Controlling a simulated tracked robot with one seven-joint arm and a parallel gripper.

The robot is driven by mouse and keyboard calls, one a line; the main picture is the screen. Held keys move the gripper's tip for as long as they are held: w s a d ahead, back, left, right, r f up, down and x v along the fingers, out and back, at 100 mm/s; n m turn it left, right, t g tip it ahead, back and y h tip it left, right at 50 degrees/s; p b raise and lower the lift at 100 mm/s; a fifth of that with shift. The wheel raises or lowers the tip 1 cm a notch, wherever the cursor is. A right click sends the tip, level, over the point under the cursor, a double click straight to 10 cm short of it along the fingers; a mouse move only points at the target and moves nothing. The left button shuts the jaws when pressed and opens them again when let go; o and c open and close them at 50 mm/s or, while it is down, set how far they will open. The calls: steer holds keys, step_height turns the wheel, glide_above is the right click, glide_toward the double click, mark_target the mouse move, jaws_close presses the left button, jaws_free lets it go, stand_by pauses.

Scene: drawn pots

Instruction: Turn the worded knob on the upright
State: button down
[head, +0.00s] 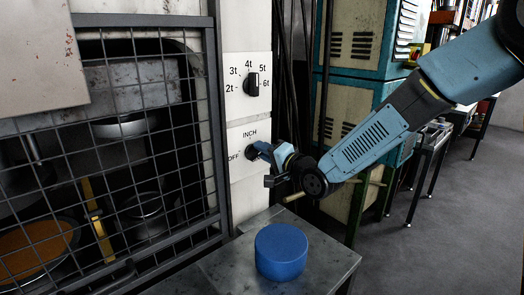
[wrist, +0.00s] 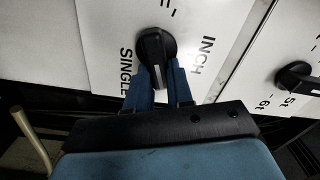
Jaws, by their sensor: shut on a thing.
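The worded knob (head: 250,153) is a black rotary knob on a white plate on the pale upright (head: 247,205). OFF and INCH show beside it in the head view; INCH and SINGLE show in the wrist view. My gripper (head: 262,150) reaches it from the right. In the wrist view the blue fingers (wrist: 159,84) are shut on the black knob (wrist: 156,45), one on each side of its bar. Which word the knob points at I cannot tell for sure.
A second black knob (head: 252,85), marked 2t to 6t, sits above on the same upright; it also shows at the right of the wrist view (wrist: 294,75). A mesh guard (head: 130,150) stands left. A blue cylinder (head: 281,252) stands on the metal ledge (head: 328,262) below.

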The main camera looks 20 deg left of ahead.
steer(key=shift+w+d+m, duration=0.15)
steer(key=shift+w+m, duration=0.1)
steer(key=shift+m, duration=0.25)
steer(key=c, duration=1.1)
jaws_free()
steer(key=shift+w+f, duration=0.1)
steer(key=shift+f, duration=0.05)
steer(key=shift+o, duration=0.5)
steer(key=shift+s, duration=0.2)
steer(key=v, duration=1.3)
steer(key=shift+d, duration=0.2)
steer(key=shift+s+f, duration=0.1)
steer(key=shift+s, duration=0.05)
